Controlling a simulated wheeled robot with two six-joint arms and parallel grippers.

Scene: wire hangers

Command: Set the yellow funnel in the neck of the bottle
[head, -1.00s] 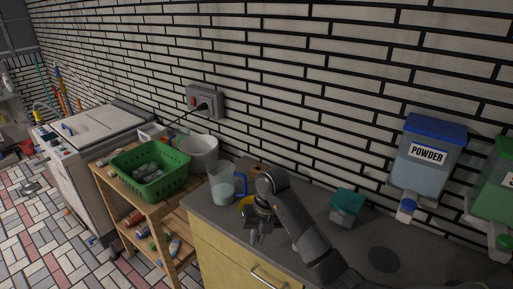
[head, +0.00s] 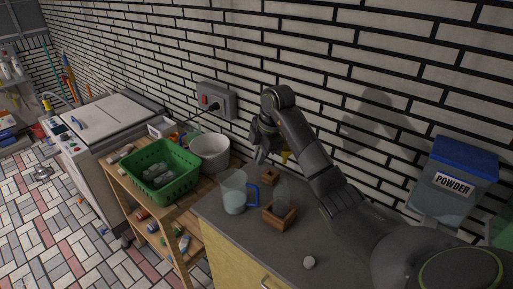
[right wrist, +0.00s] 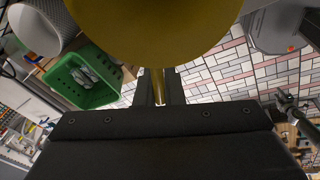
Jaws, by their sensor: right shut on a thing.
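The yellow funnel (head: 286,157) is mostly hidden behind my right arm in the head view. In the right wrist view its wide yellow cone (right wrist: 155,28) fills the top. My right gripper (head: 262,157) is shut on the funnel, whose narrow part lies between the fingers (right wrist: 159,88). It holds it up above the counter, near the wall. A clear, faint bottle (head: 282,189) appears to stand upright in a wooden box, below and right of the gripper. The funnel is apart from it. A dark shape at the right wrist view's right edge may be my left gripper (right wrist: 285,102), too small to read.
A clear jug (head: 234,193) with a blue handle stands left of the wooden box (head: 280,219). A small wooden block (head: 270,177) is behind. A green basket (head: 165,190) and white bucket (head: 210,151) stand further left. A pale cap (head: 309,262) lies on open counter.

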